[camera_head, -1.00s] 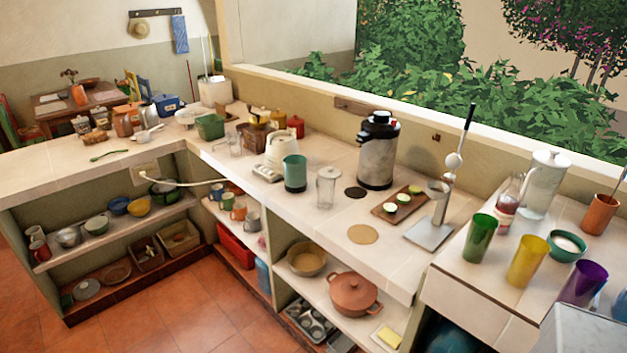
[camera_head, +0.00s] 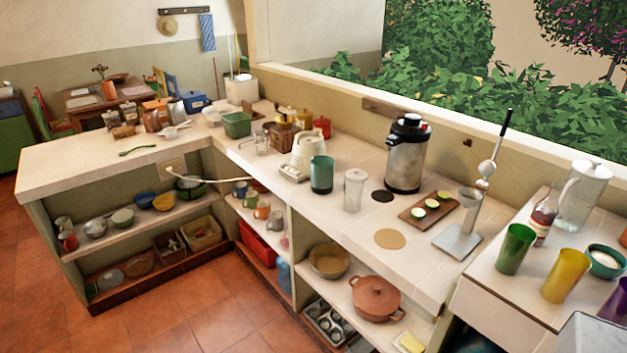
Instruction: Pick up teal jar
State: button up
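A teal jar (camera_head: 321,175) stands upright on the tiled counter (camera_head: 345,222), near the middle of the picture. It looks like a plain cylinder. A cream appliance (camera_head: 305,151) stands close behind it to the left. A clear glass jar (camera_head: 353,190) stands to its right, apart from it. Nothing hides the front of the teal jar. My gripper is not in view. A pale grey block at the bottom right corner may be part of my own body.
A tall steel dispenser (camera_head: 405,155) stands right of the jars by the window ledge. A juicer press (camera_head: 470,215) and a board with cut limes (camera_head: 428,208) are further right. Shelves below hold an orange pot (camera_head: 376,298). The tiled floor (camera_head: 205,310) at left front is clear.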

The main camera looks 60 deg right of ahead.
aim_at(323, 167)
jog(key=i, duration=0.9)
jog(key=z, duration=0.05)
